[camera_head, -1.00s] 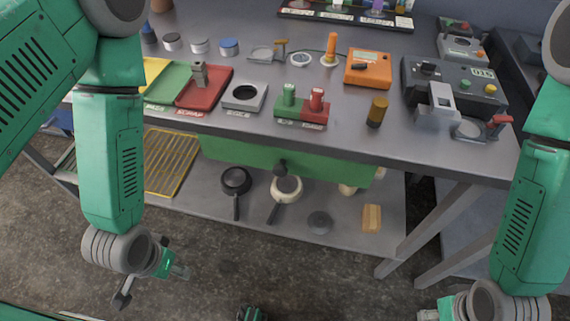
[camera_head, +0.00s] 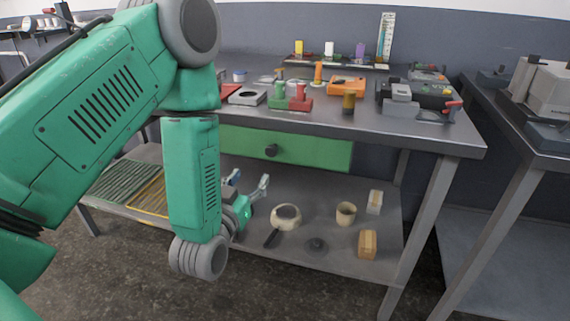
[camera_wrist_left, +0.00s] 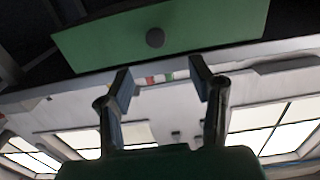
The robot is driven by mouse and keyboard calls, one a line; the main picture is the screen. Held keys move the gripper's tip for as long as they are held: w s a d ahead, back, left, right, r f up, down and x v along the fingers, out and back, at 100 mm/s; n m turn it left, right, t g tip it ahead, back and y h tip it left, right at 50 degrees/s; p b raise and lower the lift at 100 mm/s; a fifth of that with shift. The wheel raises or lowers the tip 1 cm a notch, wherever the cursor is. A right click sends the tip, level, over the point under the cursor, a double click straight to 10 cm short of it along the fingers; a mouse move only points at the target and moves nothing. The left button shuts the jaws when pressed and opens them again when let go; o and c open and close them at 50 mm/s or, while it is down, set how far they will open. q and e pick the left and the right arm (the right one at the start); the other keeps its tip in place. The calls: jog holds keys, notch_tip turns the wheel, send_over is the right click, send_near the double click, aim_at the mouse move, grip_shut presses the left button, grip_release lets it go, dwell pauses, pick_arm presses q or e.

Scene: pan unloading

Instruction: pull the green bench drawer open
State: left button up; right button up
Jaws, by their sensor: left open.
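The green bench drawer (camera_head: 318,151) sits under the bench top with its front flush below the edge, and it looks shut. Its dark round knob (camera_head: 271,150) is at the middle of the front. My left gripper (camera_head: 248,180) is open and empty, below and a little left of the knob, apart from it. In the left wrist view the open fingers (camera_wrist_left: 160,82) point toward the drawer front (camera_wrist_left: 210,25), with the knob (camera_wrist_left: 155,38) beyond and between the fingertips. My right gripper is not in view.
The bench top (camera_head: 440,140) carries several fixtures, an orange box (camera_head: 346,86) and a brown cylinder (camera_head: 348,104). The lower shelf (camera_head: 330,262) holds a cream pan (camera_head: 286,214), a beige cup (camera_head: 346,213) and a wooden block (camera_head: 367,243). A second table (camera_head: 540,150) stands at right.

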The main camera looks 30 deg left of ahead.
pick_arm(q)
send_near(272, 151)
jog(key=w+a, duration=0.3)
jog(key=w, duration=0.2)
jog(key=w+d+b, duration=0.1)
jog(key=w, duration=0.2)
jog(key=shift+w+d+r, duration=0.1)
jog(key=shift+w+d, duration=0.25)
jog(key=shift+d, duration=0.05)
jog(key=shift+w+a+b, duration=0.25)
jog(key=shift+a+b, duration=0.05)
jog(key=shift+w+a+f, duration=0.3)
jog(key=shift+w+a, duration=0.05)
jog(key=shift+a, duration=0.25)
jog(key=shift+w+a+f, duration=0.25)
jog(key=shift+w+a, duration=0.1)
jog(key=shift+a, duration=0.4)
jog(key=shift+d+r, duration=0.15)
jog(key=shift+d, duration=0.1)
jog(key=shift+s+d+r, duration=0.1)
jog(key=shift+d+r, duration=0.15)
jog(key=shift+d, duration=0.45)
grip_shut()
jog(key=shift+d, duration=0.1)
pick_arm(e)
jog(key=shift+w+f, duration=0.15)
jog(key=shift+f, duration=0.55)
